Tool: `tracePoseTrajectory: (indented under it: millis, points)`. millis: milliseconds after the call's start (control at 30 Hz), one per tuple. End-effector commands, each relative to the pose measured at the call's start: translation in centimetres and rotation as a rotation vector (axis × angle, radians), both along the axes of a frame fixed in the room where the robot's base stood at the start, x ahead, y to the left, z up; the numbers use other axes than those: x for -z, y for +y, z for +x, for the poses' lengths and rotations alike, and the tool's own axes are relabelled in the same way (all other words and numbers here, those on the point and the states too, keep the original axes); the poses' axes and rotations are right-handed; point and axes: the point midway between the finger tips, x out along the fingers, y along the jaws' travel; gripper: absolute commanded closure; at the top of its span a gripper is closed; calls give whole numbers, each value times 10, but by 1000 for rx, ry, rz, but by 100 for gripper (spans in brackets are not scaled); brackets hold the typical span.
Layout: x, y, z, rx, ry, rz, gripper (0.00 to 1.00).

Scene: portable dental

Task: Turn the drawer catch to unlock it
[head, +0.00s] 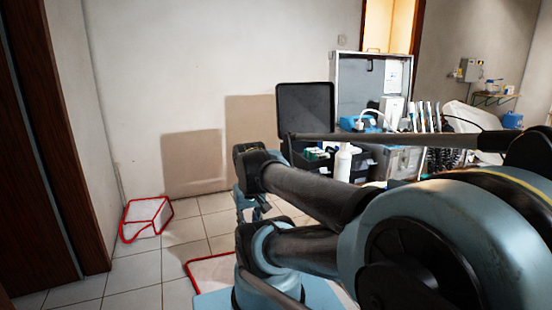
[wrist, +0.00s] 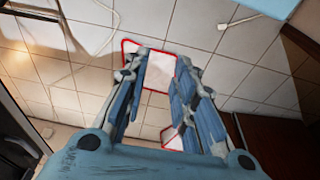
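I cannot make out the drawer catch in either view.
A red-edged white piece (head: 147,219) lies on the floor at left; another (head: 212,268) is partly behind my arm. Brown panels (head: 192,163) lean on the wall. A white bottle (head: 343,162) stands by the case.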

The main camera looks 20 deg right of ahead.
Motion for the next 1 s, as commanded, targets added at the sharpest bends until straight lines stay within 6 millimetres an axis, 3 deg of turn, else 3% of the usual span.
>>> tracePoseTrajectory:
  millis: [367, 1000]
  points:
    - [-33, -42, 48, -235, 76, -244, 75]
    - [-84, -107, 176, -674, 352, -728, 75]
